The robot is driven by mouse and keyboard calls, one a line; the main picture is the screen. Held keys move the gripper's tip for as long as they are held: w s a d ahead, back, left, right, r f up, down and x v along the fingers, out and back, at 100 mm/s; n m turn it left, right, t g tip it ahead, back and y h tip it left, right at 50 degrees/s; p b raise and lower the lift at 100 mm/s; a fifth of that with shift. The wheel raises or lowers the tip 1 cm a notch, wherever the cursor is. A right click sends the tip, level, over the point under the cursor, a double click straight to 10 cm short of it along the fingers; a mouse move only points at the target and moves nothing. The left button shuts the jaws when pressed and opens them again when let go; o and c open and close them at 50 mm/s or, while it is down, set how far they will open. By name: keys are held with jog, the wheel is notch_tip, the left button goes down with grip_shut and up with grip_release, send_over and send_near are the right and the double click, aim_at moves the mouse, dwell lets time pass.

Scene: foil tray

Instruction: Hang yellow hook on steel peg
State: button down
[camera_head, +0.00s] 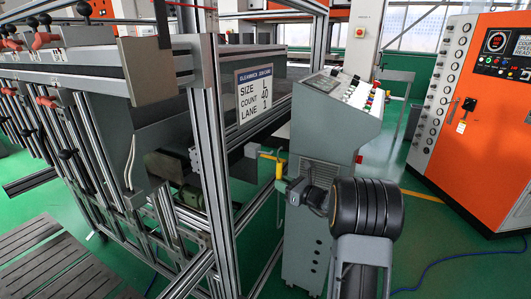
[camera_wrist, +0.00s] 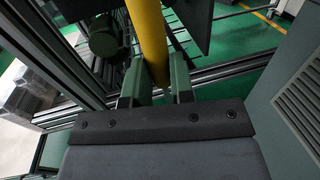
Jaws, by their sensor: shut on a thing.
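The yellow hook (camera_head: 280,167) is near the middle of the head view, beside the frame's right corner post. Its shaft is roughly upright, and a short arm at its top points left. My gripper (camera_head: 284,185) is shut on the lower part of the shaft. In the wrist view the yellow hook (camera_wrist: 151,35) stands as a thick bar between the two green fingers of my gripper (camera_wrist: 160,88); its top is out of that view. I cannot make out the steel peg with certainty in either view.
A metal frame (camera_head: 207,120) with a size sign (camera_head: 263,90) stands left of the hook. A grey control console (camera_head: 325,125) stands close on the right. An orange cabinet (camera_head: 455,125) is farther right. Green floor (camera_head: 420,240) is open between console and cabinet.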

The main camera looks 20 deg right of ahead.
jog(key=shift+s+a+b+x, duration=0.1)
jog(key=shift+a+b+x, duration=0.1)
jog(key=shift+x, duration=0.9)
jog(key=shift+s+a+b+x, duration=0.15)
jog(key=shift+a+b+x, duration=0.05)
jog(key=shift+x, duration=0.9)
jog(key=shift+w+a, duration=0.3)
jog(key=shift+w, duration=0.05)
jog(key=shift+f+b, duration=0.25)
jog(key=shift+b, duration=0.2)
dwell(1.2)
jog(key=shift+f+b, duration=0.3)
jog(key=shift+f, duration=0.05)
jog(key=shift+f+b, duration=0.4)
jog(key=c, duration=0.9)
grip_release()
